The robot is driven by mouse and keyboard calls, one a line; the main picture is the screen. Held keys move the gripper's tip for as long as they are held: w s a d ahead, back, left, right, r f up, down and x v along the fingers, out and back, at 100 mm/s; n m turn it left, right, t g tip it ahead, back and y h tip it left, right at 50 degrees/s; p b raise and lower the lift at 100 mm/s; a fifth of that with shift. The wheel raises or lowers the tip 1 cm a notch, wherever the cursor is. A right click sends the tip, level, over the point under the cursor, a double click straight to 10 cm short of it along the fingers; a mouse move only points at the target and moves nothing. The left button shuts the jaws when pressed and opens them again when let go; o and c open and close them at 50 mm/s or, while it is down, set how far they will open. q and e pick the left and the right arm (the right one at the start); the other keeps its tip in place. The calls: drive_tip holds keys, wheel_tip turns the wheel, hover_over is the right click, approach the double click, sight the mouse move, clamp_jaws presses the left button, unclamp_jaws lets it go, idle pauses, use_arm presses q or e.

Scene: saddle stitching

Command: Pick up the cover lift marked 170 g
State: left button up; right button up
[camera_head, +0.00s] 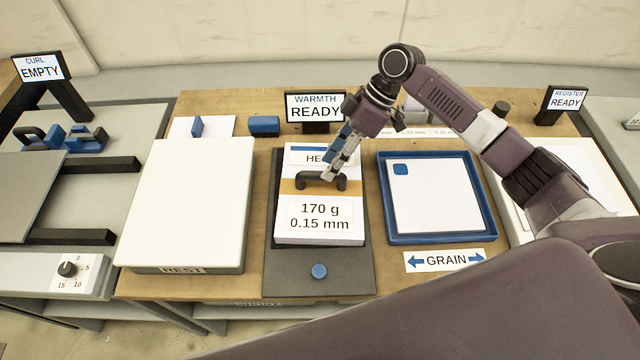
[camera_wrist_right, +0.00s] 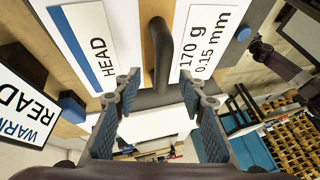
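The cover lift (camera_head: 318,232) is a white block marked "170 g 0.15 mm", with a tan band and a dark arched handle (camera_head: 301,185). It lies on a dark grey plate (camera_head: 290,279) in the middle of the table. In the right wrist view its handle (camera_wrist_right: 158,58) stands between the "HEAD" label and the "170 g" label. My right gripper (camera_head: 329,174) is at the handle, pointing down. In the wrist view its fingers (camera_wrist_right: 158,103) are apart with the handle lined up between them; whether they touch it is unclear. My left gripper is out of view.
A white "REST" block (camera_head: 190,205) stands left of the plate. A blue-rimmed tray (camera_head: 437,240) with a white sheet lies right. A "WARMTH READY" sign (camera_head: 315,107) stands behind. A blue knob (camera_head: 319,271) sits on the plate's front.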

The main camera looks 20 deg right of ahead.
sight(320, 172)
drive_tip(key=p+x, duration=0.2)
drive_tip(key=x, duration=0.2)
drive_tip(key=shift+s+a, duration=0.2)
drive_tip(key=shift+a, duration=0.05)
drive_tip(key=shift+a+f, duration=0.1)
drive_tip(key=shift+f, duration=0.25)
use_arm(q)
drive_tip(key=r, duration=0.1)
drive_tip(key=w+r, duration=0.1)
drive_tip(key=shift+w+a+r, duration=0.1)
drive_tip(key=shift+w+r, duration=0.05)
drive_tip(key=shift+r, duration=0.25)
use_arm(e)
drive_tip(key=shift+c, duration=0.6)
clamp_jaws()
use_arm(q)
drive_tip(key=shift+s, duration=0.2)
use_arm(e)
drive_tip(key=shift+r, duration=0.1)
drive_tip(key=shift+w+r, duration=0.15)
drive_tip(key=shift+w, duration=0.05)
